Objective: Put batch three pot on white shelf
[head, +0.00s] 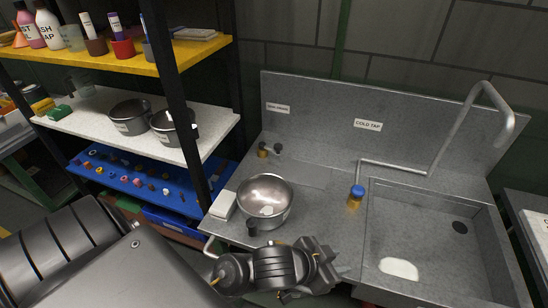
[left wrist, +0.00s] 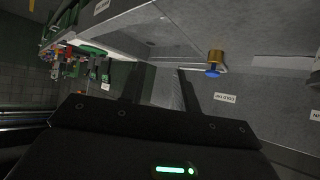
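A shiny steel pot (head: 265,197) stands upright on the grey counter left of the sink, with a dark handle toward me and a small pale label I cannot read. The white shelf (head: 88,128) is at left, between the yellow and blue shelves. Two grey labelled pots stand on it, a left one (head: 129,117) and a right one (head: 172,128) partly behind a black post. My left gripper (head: 322,264) is at the counter's front edge, right of and nearer than the steel pot, not touching it. The left wrist view shows its fingers (left wrist: 160,80) apart and empty. My right gripper is out of view.
A white block (head: 223,205) sits left of the steel pot. A blue-topped tap (head: 355,196) and the sink (head: 435,240) are to the right. The black shelf post (head: 178,90) stands before the white shelf, whose front middle is bare.

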